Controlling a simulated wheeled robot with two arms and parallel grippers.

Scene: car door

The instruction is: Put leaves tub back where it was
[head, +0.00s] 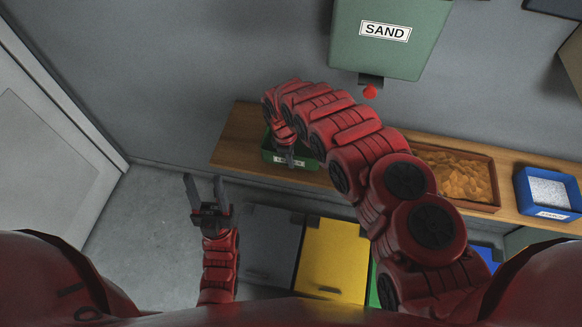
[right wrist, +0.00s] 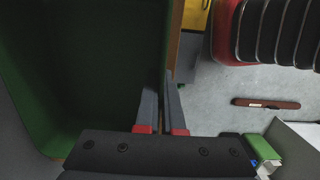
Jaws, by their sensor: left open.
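A green tub (head: 309,158) with a small white label, too small to read, is at the left end of the wooden shelf. I cannot tell whether it rests on the shelf or is slightly raised. My right gripper (head: 290,160) is at its front wall. In the right wrist view, the dark interior of the green tub (right wrist: 90,70) looks empty, and the narrow-set fingers (right wrist: 161,90) straddle its wall. A brown tub (head: 490,207) of orange-brown pieces, perhaps leaves, sits further right on the shelf. My left gripper (head: 207,190) is open and empty, left of the shelf.
The wooden shelf (head: 230,140) runs along the grey wall. A blue tub (head: 549,212) with pale contents stands at its right end. A green SAND box (head: 390,50) hangs above. Dark grey (head: 270,245) and yellow (head: 335,260) bins stand below. Floor at left is clear.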

